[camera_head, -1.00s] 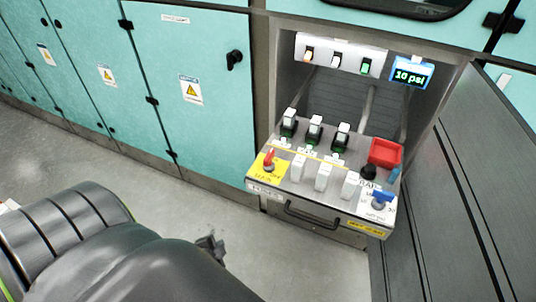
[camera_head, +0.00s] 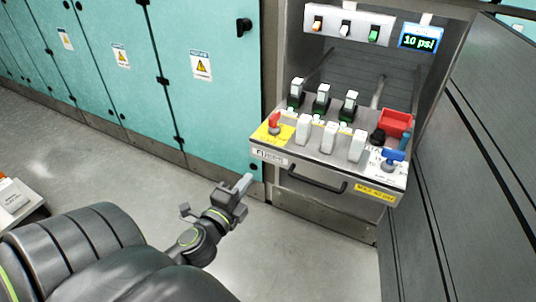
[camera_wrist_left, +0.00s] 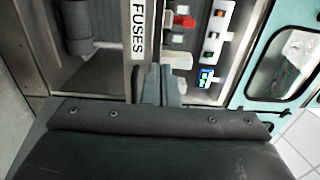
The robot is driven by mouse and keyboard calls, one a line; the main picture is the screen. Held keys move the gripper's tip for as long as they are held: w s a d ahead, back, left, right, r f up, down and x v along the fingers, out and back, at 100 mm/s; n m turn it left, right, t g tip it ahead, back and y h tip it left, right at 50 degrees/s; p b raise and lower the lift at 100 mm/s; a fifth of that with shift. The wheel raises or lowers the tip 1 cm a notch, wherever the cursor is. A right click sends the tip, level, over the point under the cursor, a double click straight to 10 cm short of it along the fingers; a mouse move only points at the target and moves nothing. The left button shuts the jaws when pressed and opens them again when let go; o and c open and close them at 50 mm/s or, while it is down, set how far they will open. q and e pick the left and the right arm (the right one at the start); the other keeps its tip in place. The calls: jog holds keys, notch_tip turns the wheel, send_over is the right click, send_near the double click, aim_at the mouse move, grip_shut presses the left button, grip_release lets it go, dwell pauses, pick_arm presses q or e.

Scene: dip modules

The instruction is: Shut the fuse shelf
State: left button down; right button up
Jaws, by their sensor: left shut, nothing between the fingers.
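The fuse shelf (camera_head: 272,157) is a grey pull-out shelf in an open cabinet bay, standing out from the bay. It carries white fuses, black modules, a red switch, a blue switch and a red tray. A dark bar handle (camera_head: 317,181) is on its front. My left gripper (camera_head: 245,186) is shut and empty, in front of the shelf's left end and apart from the handle. In the left wrist view its shut fingers (camera_wrist_left: 161,84) point at the shelf's front edge, beside the label reading FUSES (camera_wrist_left: 138,30). My right gripper is out of view.
An open dark door (camera_head: 480,180) stands right of the bay. Teal cabinets (camera_head: 205,90) with warning signs line the left. A display (camera_head: 422,38) reads 10 psi above the shelf. The floor (camera_head: 300,245) in front is clear. A white object (camera_head: 14,196) sits at the left edge.

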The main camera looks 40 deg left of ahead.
aim_at(273, 147)
pick_arm(q)
jog(key=x, duration=1.1)
jog(key=shift+w+a+p, duration=0.15)
jog(key=shift+p, duration=0.2)
jog(key=shift+w+a, duration=0.1)
jog(key=shift+w, duration=0.4)
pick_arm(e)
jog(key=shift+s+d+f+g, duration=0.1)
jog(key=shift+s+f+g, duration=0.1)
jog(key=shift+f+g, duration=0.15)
